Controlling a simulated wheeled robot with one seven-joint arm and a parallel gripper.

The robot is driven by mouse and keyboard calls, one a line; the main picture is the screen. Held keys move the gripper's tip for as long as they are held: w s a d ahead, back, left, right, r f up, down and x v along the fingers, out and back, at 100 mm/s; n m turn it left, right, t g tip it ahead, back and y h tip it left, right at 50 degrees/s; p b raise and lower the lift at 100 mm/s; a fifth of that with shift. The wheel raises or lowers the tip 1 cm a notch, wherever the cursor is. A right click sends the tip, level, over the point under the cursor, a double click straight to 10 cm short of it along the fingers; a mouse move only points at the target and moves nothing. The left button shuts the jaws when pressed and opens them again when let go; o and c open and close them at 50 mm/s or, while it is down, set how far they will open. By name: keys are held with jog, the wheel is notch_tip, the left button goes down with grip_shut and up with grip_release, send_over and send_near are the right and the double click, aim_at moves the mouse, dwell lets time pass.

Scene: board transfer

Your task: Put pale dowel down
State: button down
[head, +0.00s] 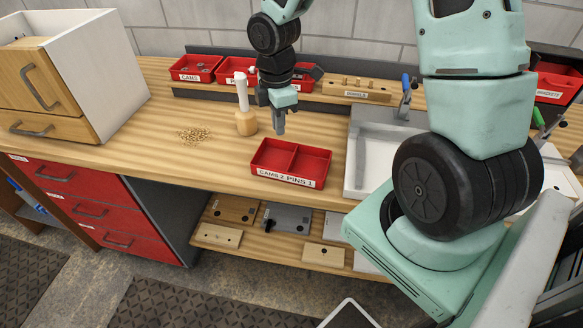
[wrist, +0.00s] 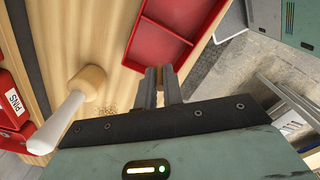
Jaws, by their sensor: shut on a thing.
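My gripper (head: 279,126) is over the workbench, just behind the two-compartment red tray (head: 281,179) labelled CAMS 2, PINS 1. In the wrist view its two fingers (wrist: 161,84) are close together.
A mallet (head: 246,121) with a pale handle stands left of my gripper. Wood shavings (head: 194,136) lie further left. Red bins (head: 197,68) and a wooden block (head: 352,90) line the back. A grey-white tray (head: 365,155) is at right. Bare bench lies around the red tray.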

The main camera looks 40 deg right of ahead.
aim_at(281, 164)
jog(key=shift+n, duration=0.3)
jog(key=shift+s+f, duration=0.15)
jog(key=shift+f, duration=0.25)
notch_tip(281, 164, down, 9)
jog(key=shift+d+f, duration=0.1)
jog(key=shift+f+b, duration=0.15)
jog(key=shift+b, duration=0.2)
jog(key=c, duration=1.5)
grip_release()
